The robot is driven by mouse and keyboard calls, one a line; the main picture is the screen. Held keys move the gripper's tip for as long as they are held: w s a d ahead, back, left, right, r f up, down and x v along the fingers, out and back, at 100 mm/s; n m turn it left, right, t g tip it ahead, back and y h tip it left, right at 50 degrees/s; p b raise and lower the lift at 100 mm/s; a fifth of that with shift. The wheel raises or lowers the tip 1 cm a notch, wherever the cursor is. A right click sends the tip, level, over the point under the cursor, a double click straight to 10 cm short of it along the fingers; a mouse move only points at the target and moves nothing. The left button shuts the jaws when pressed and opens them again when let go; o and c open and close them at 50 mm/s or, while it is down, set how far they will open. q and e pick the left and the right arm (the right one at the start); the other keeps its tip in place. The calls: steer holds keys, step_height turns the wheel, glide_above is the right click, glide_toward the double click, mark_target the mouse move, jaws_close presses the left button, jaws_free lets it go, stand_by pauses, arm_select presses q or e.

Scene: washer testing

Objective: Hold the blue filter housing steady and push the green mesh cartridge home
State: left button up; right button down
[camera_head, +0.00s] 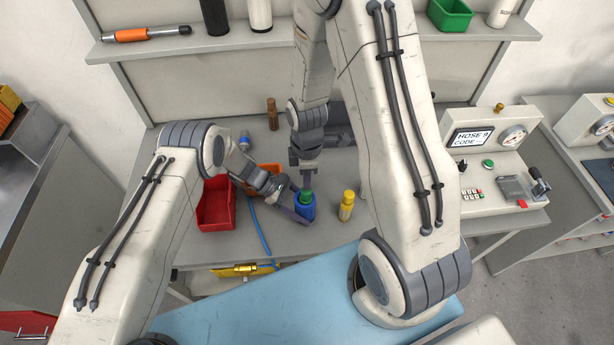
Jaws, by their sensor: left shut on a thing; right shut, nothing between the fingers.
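The blue filter housing (304,212) stands upright on the grey bench near its front edge. The green mesh cartridge (304,197) shows as a green top in the housing's mouth; how deep it sits I cannot tell. My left gripper (303,214) reaches in from the left and is shut on the blue housing, low on its sides. My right gripper (306,184) comes straight down from above. It is shut and empty, its tips right over the green cartridge; whether they touch it is too small to tell.
A yellow bottle-like part (346,206) stands just right of the housing. A brown cylinder (272,114) stands at the back. The test panel (490,160) occupies the right.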

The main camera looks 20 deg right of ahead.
steer(key=shift+f, duration=0.7)
steer(key=shift+r, duration=3.05)
arm_select(q)
steer(key=o, duration=1.3)
steer(key=shift+c, duration=0.2)
steer(key=v, duration=1.2)
